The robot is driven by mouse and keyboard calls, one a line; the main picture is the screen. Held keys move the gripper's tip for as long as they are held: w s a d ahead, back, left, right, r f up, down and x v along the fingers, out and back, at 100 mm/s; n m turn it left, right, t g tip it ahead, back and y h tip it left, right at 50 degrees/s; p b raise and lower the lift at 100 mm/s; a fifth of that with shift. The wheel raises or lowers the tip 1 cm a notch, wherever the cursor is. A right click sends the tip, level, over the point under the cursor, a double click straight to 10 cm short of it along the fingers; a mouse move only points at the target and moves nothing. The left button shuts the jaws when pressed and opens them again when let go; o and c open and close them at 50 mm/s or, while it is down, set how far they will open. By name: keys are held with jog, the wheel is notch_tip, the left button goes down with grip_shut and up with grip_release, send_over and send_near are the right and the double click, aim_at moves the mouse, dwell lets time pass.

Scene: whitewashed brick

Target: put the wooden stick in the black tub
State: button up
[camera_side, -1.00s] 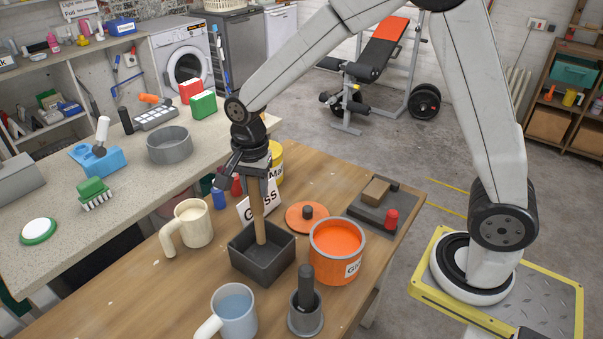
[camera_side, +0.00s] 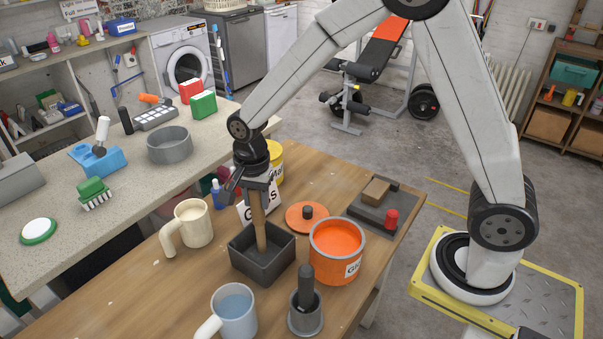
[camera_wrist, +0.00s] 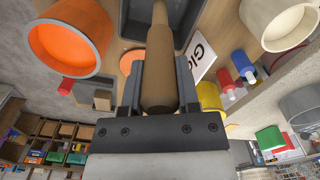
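The wooden stick (camera_side: 258,222) is upright, slightly tilted, with its lower end inside the square black tub (camera_side: 283,265) on the wooden table. My gripper (camera_side: 256,188) is above the tub and shut on the upper part of the stick. In the wrist view the stick (camera_wrist: 160,65) lies between both fingers of my gripper (camera_wrist: 160,80), and the tub's wall (camera_wrist: 191,22) shows behind it. Whether the stick's lower end touches the tub floor, I cannot tell.
An orange pot (camera_side: 337,262) stands close to the tub's right. A grey mortar with a pestle (camera_side: 305,312), a blue-filled mug (camera_side: 234,312) and a cream mug (camera_side: 191,224) stand around it. An orange lid (camera_side: 300,222) lies behind the pot.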

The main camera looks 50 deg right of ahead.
jog(key=o, duration=0.5)
jog(key=shift+r, duration=3.9)
jog(key=shift+s+d+f+n, duration=0.2)
jog(key=shift+s+d+n, duration=0.15)
jog(key=shift+s+n, duration=0.15)
jog(key=shift+s+d+f+n+t, duration=0.45)
jog(key=shift+s+d+f+n, duration=0.5)
jog(key=shift+s+n, duration=1.15)
jog(key=shift+s+d+f+n+t, duration=0.4)
jog(key=shift+s+d+f+n, duration=0.55)
jog(key=shift+s+n, duration=1.1)
jog(key=shift+s+d+f+n+t, duration=0.45)
jog(key=shift+s+d+f+n, duration=0.45)
jog(key=shift+s+n, duration=1.15)
